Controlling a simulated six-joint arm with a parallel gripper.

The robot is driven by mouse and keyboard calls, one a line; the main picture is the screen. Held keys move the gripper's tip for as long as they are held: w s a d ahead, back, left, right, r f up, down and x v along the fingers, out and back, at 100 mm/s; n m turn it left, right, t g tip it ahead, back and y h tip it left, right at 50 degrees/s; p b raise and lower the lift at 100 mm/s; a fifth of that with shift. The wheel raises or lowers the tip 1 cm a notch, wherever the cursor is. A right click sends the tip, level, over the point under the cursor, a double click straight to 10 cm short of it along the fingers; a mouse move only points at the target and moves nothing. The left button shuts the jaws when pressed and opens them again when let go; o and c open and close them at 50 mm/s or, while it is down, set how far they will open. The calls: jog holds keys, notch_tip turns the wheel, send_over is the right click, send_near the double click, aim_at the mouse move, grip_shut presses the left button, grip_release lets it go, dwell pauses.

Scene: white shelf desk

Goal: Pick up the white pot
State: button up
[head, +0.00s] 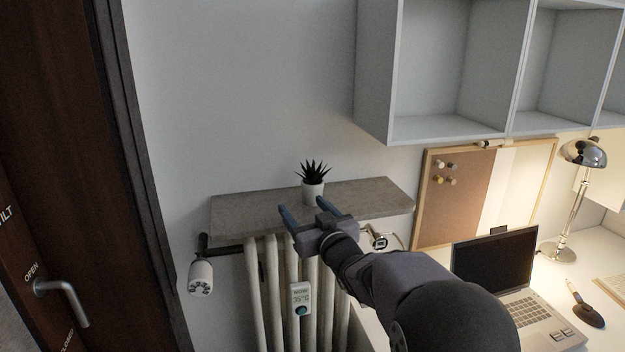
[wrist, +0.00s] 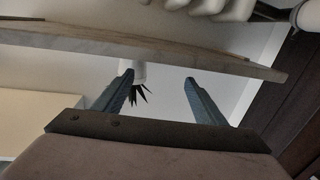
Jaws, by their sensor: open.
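The white pot (head: 313,191) holds a dark spiky plant (head: 313,172) and stands upright on the grey shelf (head: 245,212) above the radiator. My gripper (head: 303,206) is open and empty, in front of the pot, with its fingers pointing toward the shelf and wall. In the wrist view the picture is upside down. There the pot (wrist: 139,74) shows beyond my gripper (wrist: 158,77), close to the left finger, which overlaps part of it. The shelf edge (wrist: 200,58) crosses above. The pot is not touched as far as I can see.
A white radiator (head: 270,290) with a green-buttoned device (head: 301,299) is below the shelf. Wall cubbies (head: 460,125) hang at upper right. A desk with an open laptop (head: 496,265) and lamp (head: 583,153) is at right. The shelf is clear on both sides of the pot.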

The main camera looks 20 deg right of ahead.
aim_at(318, 193)
jog(key=shift+m, duration=0.4)
jog(key=w+d+p, duration=0.1)
jog(key=w+d, duration=0.1)
jog(key=w+d+r+p, duration=0.1)
jog(key=d+p, duration=0.1)
jog(key=shift+w+d, duration=0.15)
jog(key=shift+w, duration=0.2)
jog(key=shift+w+d+f+n+g+y+p, duration=0.15)
jog(key=shift+w+d+n+y+p, duration=0.1)
jog(key=shift+w+p, duration=0.25)
jog(key=shift+w+d+f+n+g+y+p, duration=0.15)
jog(key=shift+w+n+y+p, duration=0.1)
jog(key=shift+p, duration=0.35)
jog(key=shift+w+a, duration=0.1)
jog(key=shift+p+x, duration=0.5)
jog(key=shift+x, duration=0.5)
jog(key=shift+w+a+r+p, duration=0.1)
jog(key=shift+w+r+p, duration=0.05)
jog(key=shift+w+p, duration=0.15)
jog(key=p+x, duration=0.2)
jog(key=shift+w, duration=0.35)
jog(key=shift+p+x, duration=0.4)
jog(key=shift+x, duration=0.5)
jog(key=shift+a, duration=0.1)
